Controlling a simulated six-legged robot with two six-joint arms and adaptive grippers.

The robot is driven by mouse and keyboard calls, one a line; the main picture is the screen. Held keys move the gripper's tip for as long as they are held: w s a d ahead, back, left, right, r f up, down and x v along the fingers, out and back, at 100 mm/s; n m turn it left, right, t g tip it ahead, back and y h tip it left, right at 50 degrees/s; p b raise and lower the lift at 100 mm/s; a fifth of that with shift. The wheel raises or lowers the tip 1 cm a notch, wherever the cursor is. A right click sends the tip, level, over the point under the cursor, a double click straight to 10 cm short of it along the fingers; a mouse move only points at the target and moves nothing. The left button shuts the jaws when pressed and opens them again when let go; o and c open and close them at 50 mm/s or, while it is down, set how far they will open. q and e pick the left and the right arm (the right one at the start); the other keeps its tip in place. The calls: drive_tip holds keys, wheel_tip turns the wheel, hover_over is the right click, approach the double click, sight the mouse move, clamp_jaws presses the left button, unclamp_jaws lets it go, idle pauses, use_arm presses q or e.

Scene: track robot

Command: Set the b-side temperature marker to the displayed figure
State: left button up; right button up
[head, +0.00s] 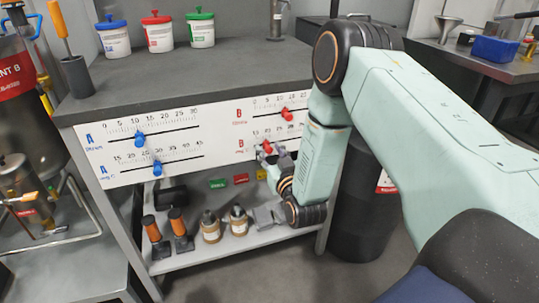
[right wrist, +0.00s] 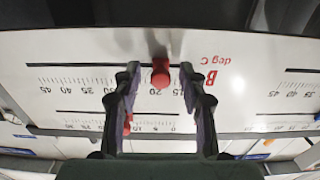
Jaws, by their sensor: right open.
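The b-side temperature marker (head: 267,147) is a red knob on the lower B scale of the white panel (head: 215,130), labelled deg C. My right gripper (head: 270,157) is at that scale, partly hidden by its own wrist in the head view. In the right wrist view, which is upside down, the same red marker (right wrist: 160,72) sits between the two open fingers of the right gripper (right wrist: 158,80), with a gap on each side. The marker stands near the 20 mark. I cannot make out a displayed target figure. My left gripper is not in view.
The upper B scale has another red marker (head: 287,114) close by. Blue markers, upper (head: 140,138) and lower (head: 157,168), sit on the A scales. Bottles and tools stand on the shelf (head: 185,262) below. White tubs, one red-lidded (head: 159,35), stand on the bench top.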

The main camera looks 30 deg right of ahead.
drive_tip(key=shift+w, duration=0.25)
clamp_jaws()
idle(0.3)
